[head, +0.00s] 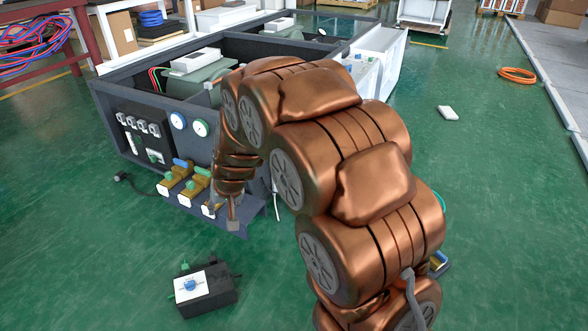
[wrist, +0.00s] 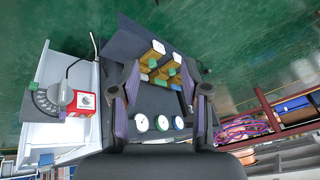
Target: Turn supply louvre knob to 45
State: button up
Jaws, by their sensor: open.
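In the wrist view a grey knob (wrist: 62,95) sits on a dark, fan-shaped dial with pale marks, on a white box at the left. A red block (wrist: 86,101) with a white label is beside it. The marks are too small to read, and I cannot tell whether this is the supply louvre knob. My gripper (wrist: 159,70) is open and empty, its fingers apart in front of the gauge and valve panel. The dial lies well left of the fingers. In the head view my gripper (head: 225,213) hangs by the front ledge, and my arm hides part of the unit.
A black box (head: 208,298) with a blue knob stands on the floor. Green floor is clear at the right, apart from a white block (head: 448,113) and orange hose (head: 517,75).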

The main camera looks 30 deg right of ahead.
jog(key=w+d+f+m+t+h, duration=0.4)
jog(key=w+d, duration=0.4)
jog(key=w, duration=0.4)
jog(key=w+d+f+m+t+h, duration=0.1)
jog(key=w+d+f+t+h, duration=0.15)
jog(key=w+d+f, duration=0.7)
jog(key=s+d+f+m+g+h, duration=0.1)
jog(key=s+d+f+m+h, duration=0.1)
jog(key=d+h, duration=0.35)
jog(key=s+d+f+m+g+h, duration=0.1)
jog(key=d+f+m+h, duration=0.1)
jog(key=d+h, duration=0.35)
jog(key=shift+y, duration=0.45)
jog(key=shift+b+x, duration=0.9)
jog(key=shift+x, duration=3)
jog(key=shift+s, duration=0.1)
grip_shut()
